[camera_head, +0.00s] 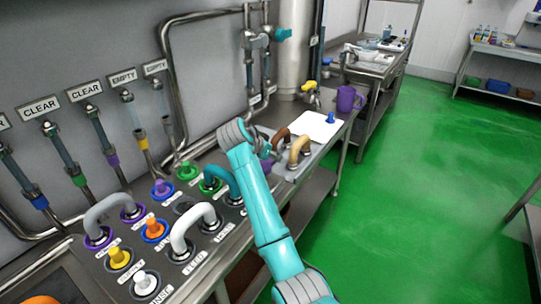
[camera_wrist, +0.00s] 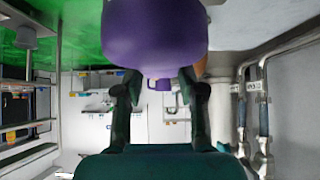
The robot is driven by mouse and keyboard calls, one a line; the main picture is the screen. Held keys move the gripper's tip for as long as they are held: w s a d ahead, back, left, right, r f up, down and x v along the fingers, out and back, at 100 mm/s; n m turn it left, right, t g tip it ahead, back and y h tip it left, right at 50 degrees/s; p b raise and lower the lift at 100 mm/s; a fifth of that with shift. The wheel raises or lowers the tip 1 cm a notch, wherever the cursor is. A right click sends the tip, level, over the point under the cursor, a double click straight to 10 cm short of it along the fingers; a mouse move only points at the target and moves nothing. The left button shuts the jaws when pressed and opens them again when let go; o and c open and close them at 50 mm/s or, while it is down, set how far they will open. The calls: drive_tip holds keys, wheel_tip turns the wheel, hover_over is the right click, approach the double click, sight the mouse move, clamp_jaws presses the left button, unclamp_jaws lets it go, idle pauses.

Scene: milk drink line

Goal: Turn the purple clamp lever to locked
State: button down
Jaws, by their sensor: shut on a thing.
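A large, rounded purple thing (camera_wrist: 155,30) fills the top middle of the wrist view, close to the camera. My gripper (camera_wrist: 160,82) shows there with a dark finger on either side, their tips at the lower edge of the purple thing, shut on it. I cannot tell from its shape whether it is the clamp lever, nor whether it stands at locked. In the head view my teal arm reaches over the steel bench and hides the gripper. A bit of purple (camera_head: 265,163) shows beside the arm there.
The bench panel left of my arm holds a white U-shaped pipe (camera_head: 194,222), a grey one (camera_head: 112,203) and several coloured knobs. Right of the arm are a tan U-shaped handle (camera_head: 299,149), a white board (camera_head: 317,127) and a purple jug (camera_head: 347,98). Green floor (camera_head: 400,200) lies clear at right.

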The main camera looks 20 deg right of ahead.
drive_tip(key=c, duration=0.7)
unclamp_jaws()
drive_tip(key=shift+f, duration=0.1)
drive_tip(key=v, duration=1.2)
